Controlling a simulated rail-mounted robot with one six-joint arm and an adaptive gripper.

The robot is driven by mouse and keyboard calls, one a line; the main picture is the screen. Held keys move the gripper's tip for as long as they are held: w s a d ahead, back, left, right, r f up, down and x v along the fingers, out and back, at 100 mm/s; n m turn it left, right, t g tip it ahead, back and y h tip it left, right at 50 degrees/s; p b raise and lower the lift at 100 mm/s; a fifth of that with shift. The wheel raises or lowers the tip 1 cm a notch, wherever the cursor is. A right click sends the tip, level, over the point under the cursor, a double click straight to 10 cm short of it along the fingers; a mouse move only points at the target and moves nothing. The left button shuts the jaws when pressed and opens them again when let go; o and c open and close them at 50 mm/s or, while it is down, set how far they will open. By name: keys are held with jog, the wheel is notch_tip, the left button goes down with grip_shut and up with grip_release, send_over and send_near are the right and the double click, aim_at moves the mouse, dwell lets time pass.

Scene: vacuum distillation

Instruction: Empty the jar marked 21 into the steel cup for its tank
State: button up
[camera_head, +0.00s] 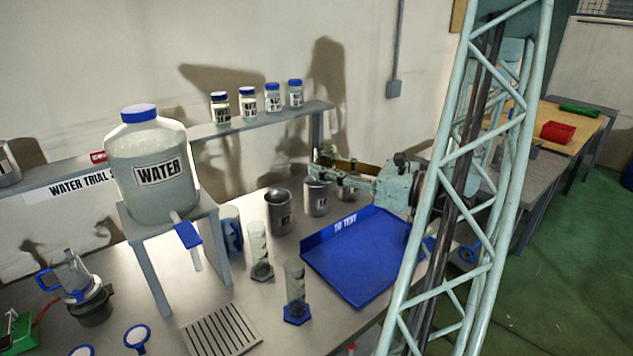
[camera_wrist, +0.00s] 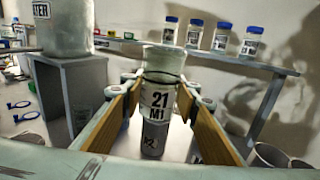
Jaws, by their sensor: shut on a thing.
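My gripper (camera_head: 330,163) is shut on the jar marked 21 M1 (camera_wrist: 158,100), which stands between the two fingers in the wrist view. The jar looks upright, with a pale top and a dark ring below it. A grey part with a smaller label (camera_wrist: 153,138) shows directly below the jar; I cannot tell whether it is a separate vessel. In the head view the held jar is hard to make out. Steel cups stand on the bench: one at the left (camera_head: 280,213), one in the middle (camera_head: 317,197) and one partly hidden under my gripper (camera_head: 346,188).
A blue tray (camera_head: 345,265) lies in front of the cups. Glass cylinders (camera_head: 259,255) and a large WATER tank (camera_head: 150,165) on a stand are to the left. Several blue-lidded jars (camera_head: 272,98) stand on the back shelf (camera_head: 240,128). A slotted drain plate (camera_head: 222,330) lies at the front.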

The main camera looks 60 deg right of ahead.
jog(key=s, duration=0.2)
jog(key=s+a, duration=0.1)
jog(key=s, duration=0.2)
jog(key=shift+s+a+r, duration=0.35)
jog(key=shift+w, duration=0.15)
dwell(0.7)
